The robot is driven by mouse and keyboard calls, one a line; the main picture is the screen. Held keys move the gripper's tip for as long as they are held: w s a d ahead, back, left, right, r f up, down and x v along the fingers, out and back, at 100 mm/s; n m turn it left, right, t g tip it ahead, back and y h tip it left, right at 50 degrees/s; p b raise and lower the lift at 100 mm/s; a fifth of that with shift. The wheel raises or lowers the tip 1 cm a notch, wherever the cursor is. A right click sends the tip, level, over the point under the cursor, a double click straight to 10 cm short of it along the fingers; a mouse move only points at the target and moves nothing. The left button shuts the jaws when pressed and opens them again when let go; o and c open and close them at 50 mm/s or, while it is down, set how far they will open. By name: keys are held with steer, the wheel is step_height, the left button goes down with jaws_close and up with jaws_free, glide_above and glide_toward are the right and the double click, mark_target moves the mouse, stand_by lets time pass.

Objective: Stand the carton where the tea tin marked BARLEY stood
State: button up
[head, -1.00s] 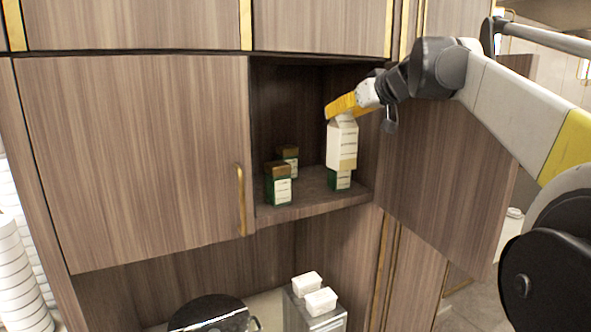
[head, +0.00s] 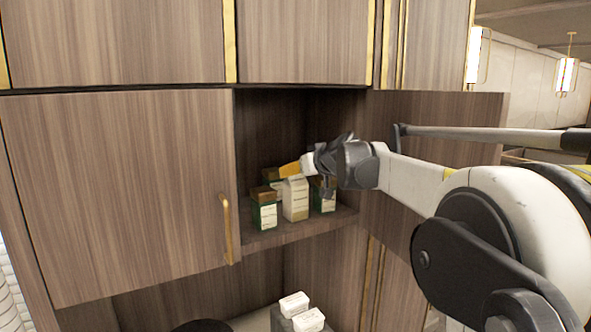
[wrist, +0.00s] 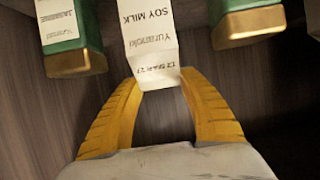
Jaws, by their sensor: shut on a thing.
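The white and tan carton (head: 296,201), its label reading SOY MILK in the wrist view (wrist: 148,30), is upright inside the open cupboard. My gripper (head: 290,171) is shut on its top; in the wrist view the yellow fingers (wrist: 158,84) flank the carton's top end. I cannot tell whether its base touches the shelf. A green tin with a brown-gold lid (head: 264,210) stands left of it, and another green tin (head: 324,198) stands right, partly behind my gripper. I cannot read BARLEY on any tin.
The cupboard shelf (head: 290,229) has a bare front strip. A closed door with a gold handle (head: 226,228) is at the left, and the open door (head: 430,130) is at the right, behind my arm. White boxes (head: 295,304) lie below.

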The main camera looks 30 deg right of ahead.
steer(key=shift+f, duration=0.1)
steer(key=o, duration=1.4)
